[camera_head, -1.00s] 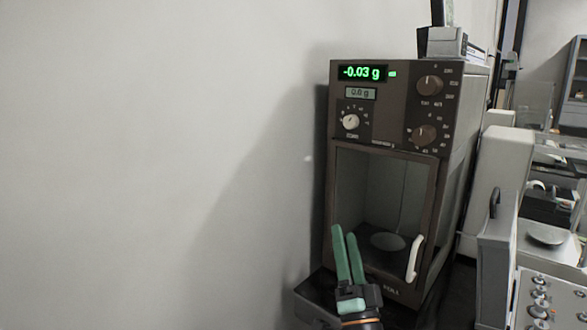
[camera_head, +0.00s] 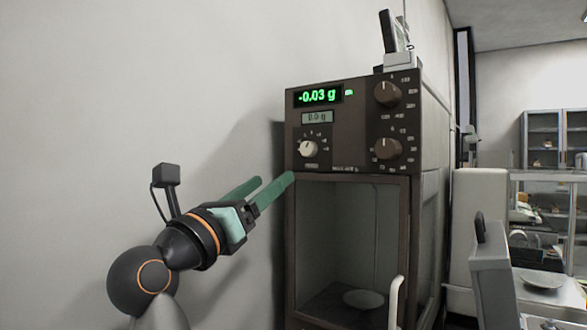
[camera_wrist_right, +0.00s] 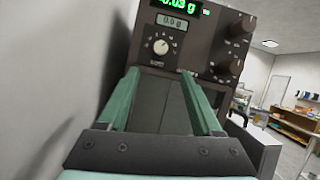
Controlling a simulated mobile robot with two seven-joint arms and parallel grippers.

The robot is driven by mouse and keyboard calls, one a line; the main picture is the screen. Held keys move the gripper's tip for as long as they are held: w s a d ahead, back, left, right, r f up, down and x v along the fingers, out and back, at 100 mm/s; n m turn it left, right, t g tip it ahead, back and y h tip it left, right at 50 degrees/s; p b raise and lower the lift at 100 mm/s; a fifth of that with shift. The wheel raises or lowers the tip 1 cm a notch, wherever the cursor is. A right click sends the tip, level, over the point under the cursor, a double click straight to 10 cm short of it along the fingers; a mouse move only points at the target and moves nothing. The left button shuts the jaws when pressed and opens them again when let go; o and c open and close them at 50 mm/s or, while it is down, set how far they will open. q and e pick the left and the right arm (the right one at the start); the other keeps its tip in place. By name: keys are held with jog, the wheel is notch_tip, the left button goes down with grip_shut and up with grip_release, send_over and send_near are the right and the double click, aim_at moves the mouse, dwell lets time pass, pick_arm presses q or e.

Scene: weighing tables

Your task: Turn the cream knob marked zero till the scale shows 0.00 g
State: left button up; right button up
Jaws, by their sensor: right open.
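The brown balance (camera_head: 350,135) stands against the wall. Its green display (camera_head: 318,96) reads -0.03 g. The cream knob (camera_head: 308,150) sits at the left of the panel, below a small grey display (camera_head: 317,118). The knob also shows in the right wrist view (camera_wrist_right: 161,47), beyond and between the fingers. My right gripper (camera_head: 268,190) is open and empty, with green fingers pointing toward the panel. It is below and left of the knob in the head view and apart from it. My left gripper is not in view.
Two brown knobs (camera_head: 388,94) (camera_head: 388,148) are at the panel's right. The glass-fronted chamber below holds a pan (camera_head: 363,299), with a white handle (camera_head: 396,300) at its right. A plain wall (camera_head: 120,80) is close on the left.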

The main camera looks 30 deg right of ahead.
aim_at(306, 153)
jog(key=x, duration=1.2)
jog(key=shift+d+r+b, duration=0.1)
jog(key=shift+b, duration=0.3)
grip_shut()
